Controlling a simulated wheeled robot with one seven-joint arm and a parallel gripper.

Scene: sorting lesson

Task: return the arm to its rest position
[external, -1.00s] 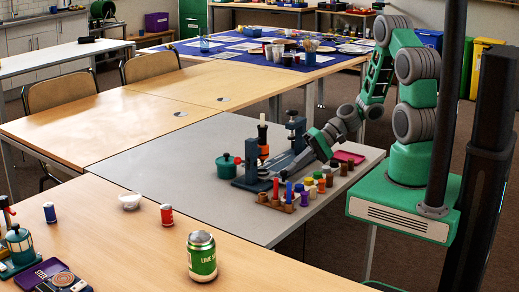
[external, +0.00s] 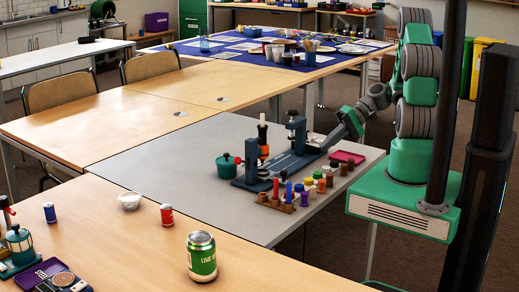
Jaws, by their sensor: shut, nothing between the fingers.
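My green and grey arm (external: 418,62) rises from my base at the right and bends down over the grey table (external: 165,152). My gripper (external: 325,145) is at its lower end, a dark shape over the right part of the table, beside the dark blue apparatus (external: 297,134). It looks shut and holds nothing that I can see. The fingertips are small and dark against the apparatus, so the exact gap to it cannot be told.
Near the gripper are a pink tray (external: 348,157), a rack of coloured pegs (external: 276,205), several small capped jars (external: 320,184) and a green pot (external: 228,166). A green can (external: 201,256) stands on the front wooden table. The grey table's left part is clear.

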